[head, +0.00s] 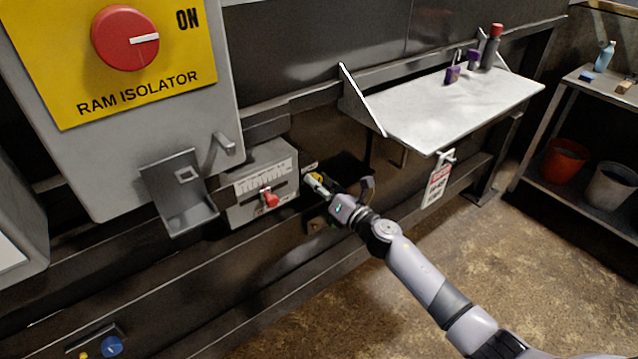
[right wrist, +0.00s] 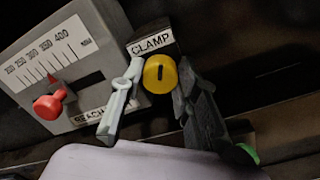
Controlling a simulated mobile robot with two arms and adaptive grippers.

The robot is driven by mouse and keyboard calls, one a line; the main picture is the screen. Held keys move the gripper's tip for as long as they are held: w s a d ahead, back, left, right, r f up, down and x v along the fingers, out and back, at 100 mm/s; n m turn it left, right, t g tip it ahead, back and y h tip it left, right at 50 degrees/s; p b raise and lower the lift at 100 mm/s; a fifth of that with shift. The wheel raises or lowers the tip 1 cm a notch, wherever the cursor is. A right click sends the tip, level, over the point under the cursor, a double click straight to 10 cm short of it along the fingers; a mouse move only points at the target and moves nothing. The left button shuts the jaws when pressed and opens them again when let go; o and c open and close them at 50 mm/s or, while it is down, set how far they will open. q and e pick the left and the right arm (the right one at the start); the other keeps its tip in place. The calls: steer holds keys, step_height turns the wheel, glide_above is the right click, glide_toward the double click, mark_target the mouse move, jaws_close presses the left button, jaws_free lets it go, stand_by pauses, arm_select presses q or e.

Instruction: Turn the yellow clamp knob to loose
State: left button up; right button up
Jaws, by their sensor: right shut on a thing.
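The yellow clamp knob (right wrist: 160,74) shows in the right wrist view, just below a "CLAMP" label (right wrist: 152,43). It is round, with a short dark mark that stands near vertical in that view. My right gripper (right wrist: 160,80) is shut on the knob, with a light finger on its left and a dark finger on its right. In the head view my right gripper (head: 317,184) reaches to the machine front just right of the gauge box, and its fingers mostly hide the knob. My left gripper is not in view.
A grey gauge box (head: 240,212) with a red pointer knob (head: 269,199) sits close left of the gripper. A bracket (head: 180,195) and the ram isolator panel (head: 150,85) are further left. A white shelf (head: 440,105) juts out at upper right, with a hanging tag (head: 437,185).

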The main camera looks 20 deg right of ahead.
steer(key=m+p, duration=0.2)
steer(key=m, duration=1)
steer(key=shift+f+m, duration=0.1)
steer(key=shift+m, duration=0.3)
steer(key=shift+p, duration=0.3)
steer(key=o, duration=1.2)
steer(key=shift+s, duration=0.15)
steer(key=v, duration=1.2)
steer(key=shift+a, duration=0.1)
